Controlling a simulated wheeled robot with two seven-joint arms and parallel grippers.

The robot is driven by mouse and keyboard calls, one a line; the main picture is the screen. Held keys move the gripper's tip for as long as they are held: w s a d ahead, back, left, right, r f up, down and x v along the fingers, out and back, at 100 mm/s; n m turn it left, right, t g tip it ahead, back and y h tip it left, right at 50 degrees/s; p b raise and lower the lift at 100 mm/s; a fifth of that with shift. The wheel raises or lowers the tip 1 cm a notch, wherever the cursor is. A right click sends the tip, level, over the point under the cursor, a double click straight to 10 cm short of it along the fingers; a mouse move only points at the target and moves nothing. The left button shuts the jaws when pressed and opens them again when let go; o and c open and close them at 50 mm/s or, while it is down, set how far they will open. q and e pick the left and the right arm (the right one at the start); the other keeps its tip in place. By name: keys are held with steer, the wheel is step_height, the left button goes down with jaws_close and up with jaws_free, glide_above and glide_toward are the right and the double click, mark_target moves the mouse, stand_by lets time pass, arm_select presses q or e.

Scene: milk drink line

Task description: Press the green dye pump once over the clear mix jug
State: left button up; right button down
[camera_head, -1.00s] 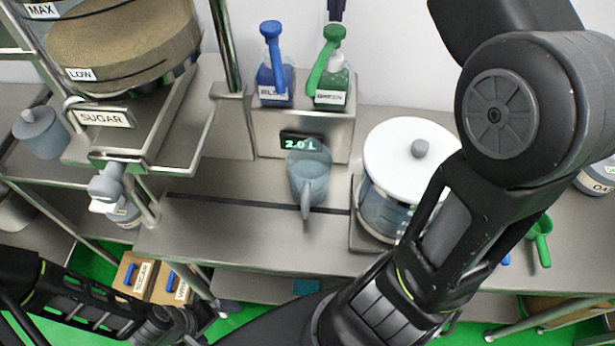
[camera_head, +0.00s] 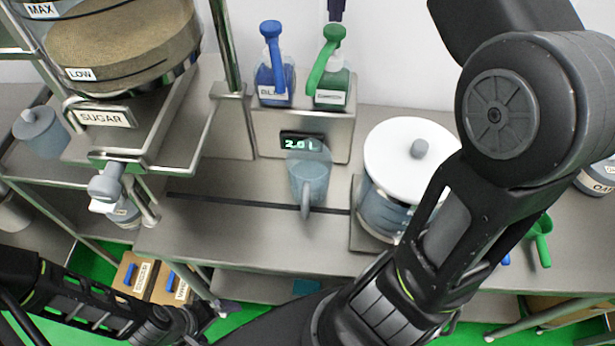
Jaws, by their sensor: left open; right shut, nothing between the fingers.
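The green dye pump (camera_head: 333,75) stands upright on the raised steel shelf at the back, its green spout angled down toward the front left. The clear mix jug (camera_head: 308,180) stands on the counter in front of and below it, handle toward me, by a display reading 2.0 L. The dark tip of my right gripper (camera_head: 337,10) shows at the top edge, shut and empty, just above the green pump head. I cannot tell whether it touches. The rest of it is out of view. My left gripper (camera_head: 226,308) is open and low at the bottom left, away from both.
A blue pump bottle (camera_head: 275,75) stands left of the green one. A white-lidded container (camera_head: 410,160) is right of the jug. The sugar hopper (camera_head: 120,50) fills the upper left. My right arm covers much of the right side.

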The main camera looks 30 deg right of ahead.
steer(key=shift+f, duration=0.15)
steer(key=shift+f+b, duration=0.85)
steer(key=shift+f, duration=0.35)
steer(key=shift+r+p, duration=1.3)
steer(key=shift+p, duration=0.1)
